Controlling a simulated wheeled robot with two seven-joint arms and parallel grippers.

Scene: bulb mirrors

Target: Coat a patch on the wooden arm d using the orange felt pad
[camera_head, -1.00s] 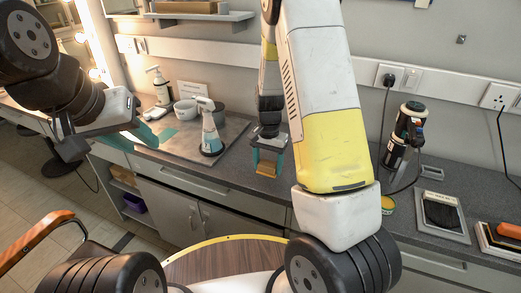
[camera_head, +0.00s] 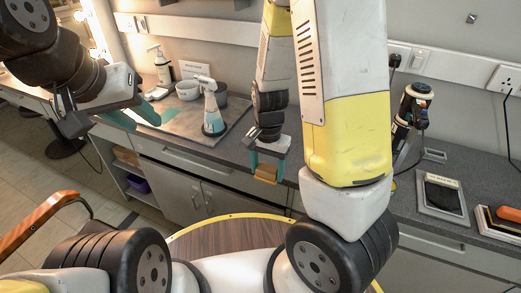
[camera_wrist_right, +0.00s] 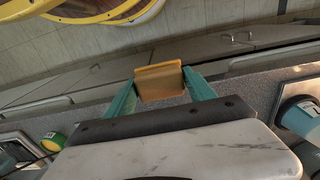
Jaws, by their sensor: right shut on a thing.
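The orange felt pad (camera_head: 266,173) is in my right gripper (camera_head: 267,166), which is shut on it in front of the counter's edge. The pad also shows in the right wrist view (camera_wrist_right: 160,82), between the two teal fingers. A curved brown wooden arm (camera_head: 38,224) of a chair is at the lower left of the head view, well apart from the pad. I see no letter on it. My left gripper (camera_head: 133,115) is empty at the upper left, its teal fingers apart.
The grey counter (camera_head: 350,195) holds a spray bottle (camera_head: 213,112), bowls (camera_head: 188,90) and a pump bottle (camera_head: 159,66) at the left. A dark upright device (camera_head: 410,112) and a framed black pad (camera_head: 442,195) are at the right. Floor is free between chair and cabinets.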

